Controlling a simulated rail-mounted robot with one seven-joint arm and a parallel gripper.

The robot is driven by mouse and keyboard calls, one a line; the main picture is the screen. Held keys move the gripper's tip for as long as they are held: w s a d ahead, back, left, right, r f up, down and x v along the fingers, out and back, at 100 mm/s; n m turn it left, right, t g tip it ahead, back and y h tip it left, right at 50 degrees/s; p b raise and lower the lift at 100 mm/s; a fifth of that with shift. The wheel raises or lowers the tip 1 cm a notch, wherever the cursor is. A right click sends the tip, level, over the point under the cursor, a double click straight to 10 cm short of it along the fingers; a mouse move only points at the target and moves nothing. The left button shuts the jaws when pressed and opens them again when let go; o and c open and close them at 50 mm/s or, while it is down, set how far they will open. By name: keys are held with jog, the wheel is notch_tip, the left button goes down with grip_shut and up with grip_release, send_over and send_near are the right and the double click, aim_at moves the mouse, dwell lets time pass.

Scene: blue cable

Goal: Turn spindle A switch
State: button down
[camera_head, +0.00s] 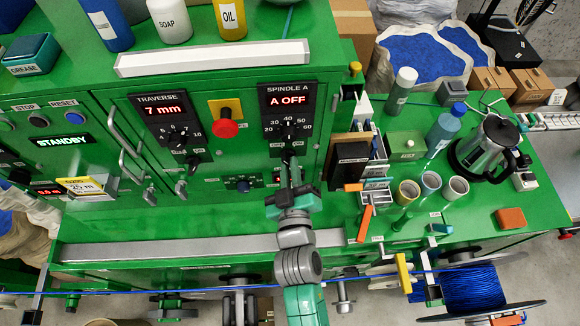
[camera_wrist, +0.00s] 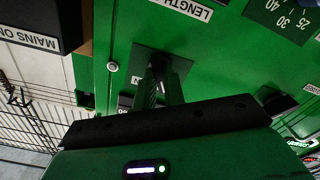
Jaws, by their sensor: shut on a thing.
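The spindle A panel (camera_head: 288,98) is black, with a red "A OFF" display above a speed dial (camera_head: 291,129). My gripper (camera_head: 288,160) reaches up from below to the switch at the panel's lower end. In the wrist view my gripper (camera_wrist: 160,90) is shut on the black spindle A switch (camera_wrist: 155,57) on the green face. The fingers and housing hide much of the switch and its labels, so its exact angle is unclear.
A red stop button (camera_head: 226,124) and the traverse panel (camera_head: 168,120) are left of my gripper. A black box (camera_head: 350,162) juts out to the right. A worktop (camera_head: 450,190) holds cups, a bottle and a kettle (camera_head: 490,148). A blue cable (camera_head: 400,272) runs along the front.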

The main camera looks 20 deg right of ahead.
dwell(0.3)
jog(key=c, duration=1.5)
grip_release()
jog(key=b+v, duration=0.2)
jog(key=v, duration=0.5)
jog(key=shift+s+a, duration=0.15)
jog(key=shift+s, duration=0.25)
